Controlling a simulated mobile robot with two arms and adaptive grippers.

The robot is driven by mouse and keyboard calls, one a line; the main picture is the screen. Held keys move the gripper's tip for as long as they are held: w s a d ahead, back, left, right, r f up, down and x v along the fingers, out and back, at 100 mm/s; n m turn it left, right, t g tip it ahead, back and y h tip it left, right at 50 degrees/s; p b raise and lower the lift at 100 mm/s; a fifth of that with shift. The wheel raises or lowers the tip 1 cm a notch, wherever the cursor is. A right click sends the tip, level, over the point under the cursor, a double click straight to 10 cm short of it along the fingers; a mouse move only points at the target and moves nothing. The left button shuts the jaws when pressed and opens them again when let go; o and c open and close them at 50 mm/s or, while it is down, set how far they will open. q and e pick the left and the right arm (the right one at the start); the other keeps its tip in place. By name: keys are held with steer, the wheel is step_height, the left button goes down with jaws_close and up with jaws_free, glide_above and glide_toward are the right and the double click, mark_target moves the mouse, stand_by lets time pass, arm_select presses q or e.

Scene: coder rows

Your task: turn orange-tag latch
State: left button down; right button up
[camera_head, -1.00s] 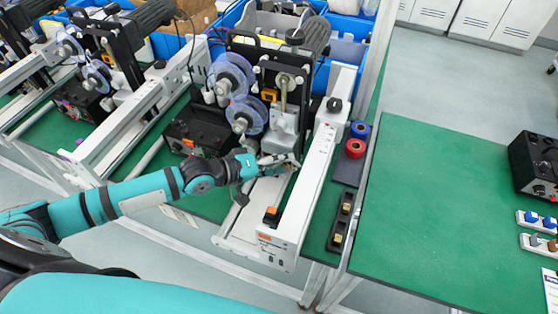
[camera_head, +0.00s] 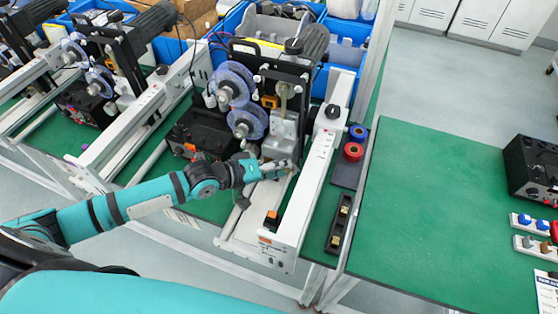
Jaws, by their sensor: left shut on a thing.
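The machine with an orange tag (camera_head: 265,240) on its white front rail stands in the middle of the head view. It has two clear blue-tinted reels (camera_head: 246,122) and a grey metal head block (camera_head: 284,133). My left gripper (camera_head: 284,169) is low at the front of this block, beside the inner side of the white rail. It is shut on the latch, which is small and mostly hidden by the fingers. How far the latch is turned I cannot tell. My right gripper is not in view.
An orange rocker switch (camera_head: 272,217) sits on the machine's near end. Red (camera_head: 353,152) and blue (camera_head: 358,132) rolls lie right of the rail. A similar machine (camera_head: 110,60) stands at left. The green table (camera_head: 430,210) at right is mostly bare.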

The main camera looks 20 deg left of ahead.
arm_select(q)
steer(key=shift+d+r+m+g+y+p, duration=0.15)
steer(key=shift+m+y+p, duration=0.55)
steer(key=shift+y+p, duration=0.7)
steer(key=shift+d+r+m+g+y+p, duration=0.1)
steer(key=shift+d+m+y+p, duration=0.1)
steer(key=shift+m+y+p, duration=0.8)
steer(key=shift+d+r+m+g+y+p, duration=0.15)
steer(key=shift+m+y+p, duration=0.25)
steer(key=shift+y+p, duration=1.3)
steer(key=shift+h+p, duration=0.3)
steer(key=shift+p, duration=0.05)
steer(key=c, duration=1.1)
jaws_free()
steer(key=shift+d, duration=0.1)
